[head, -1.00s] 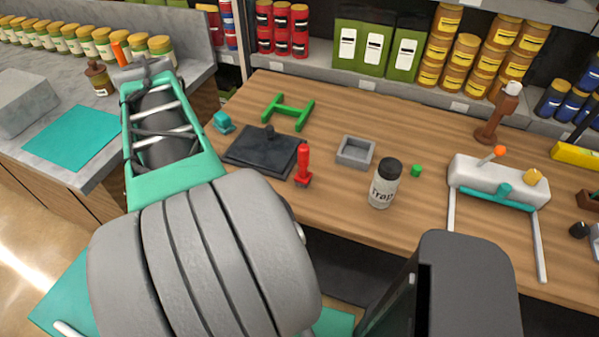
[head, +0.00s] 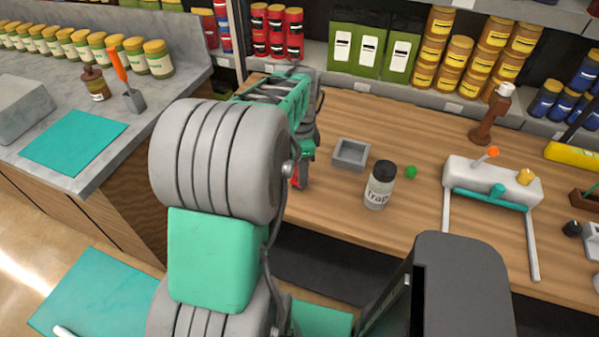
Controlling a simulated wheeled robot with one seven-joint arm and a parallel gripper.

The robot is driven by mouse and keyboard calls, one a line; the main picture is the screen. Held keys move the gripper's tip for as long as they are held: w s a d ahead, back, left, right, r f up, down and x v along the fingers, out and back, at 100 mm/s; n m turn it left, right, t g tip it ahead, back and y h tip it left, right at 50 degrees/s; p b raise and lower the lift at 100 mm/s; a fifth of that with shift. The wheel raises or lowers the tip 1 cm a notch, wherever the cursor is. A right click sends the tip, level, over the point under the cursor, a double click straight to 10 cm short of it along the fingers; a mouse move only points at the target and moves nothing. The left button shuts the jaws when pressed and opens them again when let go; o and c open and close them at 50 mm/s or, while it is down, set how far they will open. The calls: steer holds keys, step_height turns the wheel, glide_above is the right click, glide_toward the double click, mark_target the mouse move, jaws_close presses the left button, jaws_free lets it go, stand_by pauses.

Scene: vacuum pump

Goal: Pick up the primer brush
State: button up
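A red thing (head: 295,181), which looks like the upright red-handled tool and may be the primer brush, shows only as a sliver on the wooden table. My green and grey arm covers the rest of it. My arm reaches over the table's left part, with its far end close above and behind the red sliver. My gripper's fingers are hidden behind my arm links, so I cannot see whether they touch anything.
A grey square tray (head: 351,154), a jar labelled Trap (head: 379,185) and a small green piece (head: 411,172) stand right of my arm. A white device (head: 492,183) is further right. An orange-handled tool (head: 126,84) stands on the left counter. Shelves of jars line the back.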

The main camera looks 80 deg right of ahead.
jaws_close()
stand_by(0.5)
